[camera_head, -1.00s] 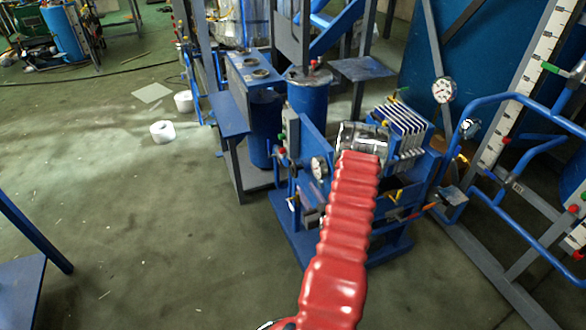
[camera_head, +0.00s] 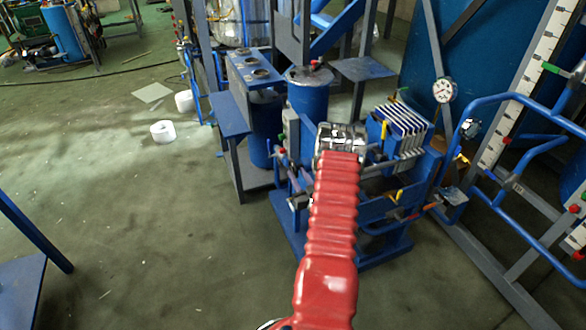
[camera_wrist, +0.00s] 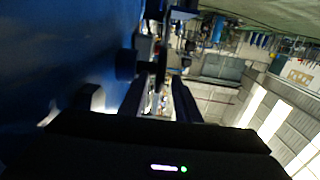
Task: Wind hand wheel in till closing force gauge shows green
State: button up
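My gripper (camera_head: 340,134) is at the end of my red-sleeved arm, over the left part of a blue plate press (camera_head: 400,130) with white plates. In the wrist view my gripper (camera_wrist: 160,103) shows two dark fingers with a gap between them, and nothing is clearly held. A dark disc seen nearly edge-on (camera_wrist: 161,62), possibly the hand wheel, is just beyond the fingertips beside a blue surface. I cannot tell whether it touches them. In the head view my arm hides that area. A round white gauge (camera_head: 443,90) stands right of the press; its reading is too small to tell.
Blue handrails (camera_head: 530,110) and a white scale board (camera_head: 515,100) stand at the right. A blue cylinder (camera_head: 307,95) and a blue stand (camera_head: 229,115) are behind and left of the press. The floor at the left is mostly open, with white rolls (camera_head: 163,132).

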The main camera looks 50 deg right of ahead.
aim_at(293, 167)
jog(key=shift+x, duration=2.55)
jog(key=shift+c, duration=0.2)
grip_shut()
